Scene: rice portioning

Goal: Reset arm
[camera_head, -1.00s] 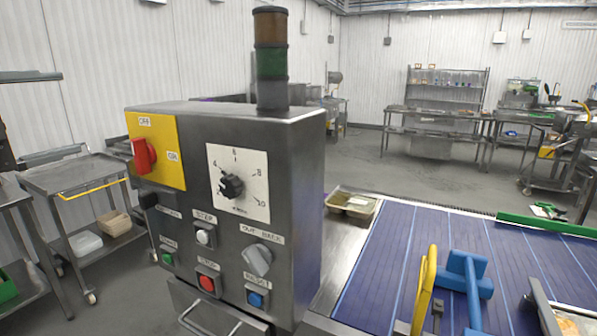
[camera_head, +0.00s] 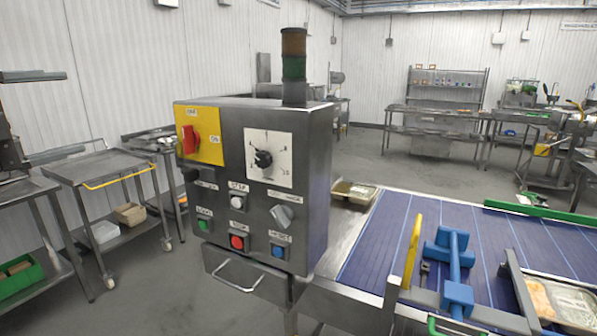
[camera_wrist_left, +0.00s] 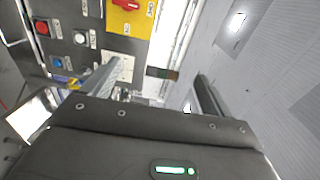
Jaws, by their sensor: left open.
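My left gripper (camera_head: 76,112) is at the left edge of the head view, its two dark fingers pointing right, apart and empty. In the left wrist view (camera_wrist_left: 153,92) the fingers stand wide apart with nothing between them. The grey control panel (camera_head: 262,190) is to the right of the gripper and apart from it. It carries a red switch (camera_head: 189,139) on a yellow plate, a black dial (camera_head: 263,158), and white, green, red and blue buttons. Part of the panel also shows at upper left in the left wrist view (camera_wrist_left: 91,19). My right gripper is not in view.
A steel cart (camera_head: 100,168) stands behind the gripper, left of the panel. A blue conveyor (camera_head: 380,240) lies at right, with a blue fixture (camera_head: 455,265), a yellow guide (camera_head: 412,250) and food trays (camera_head: 354,194). Open grey floor lies between panel and back tables.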

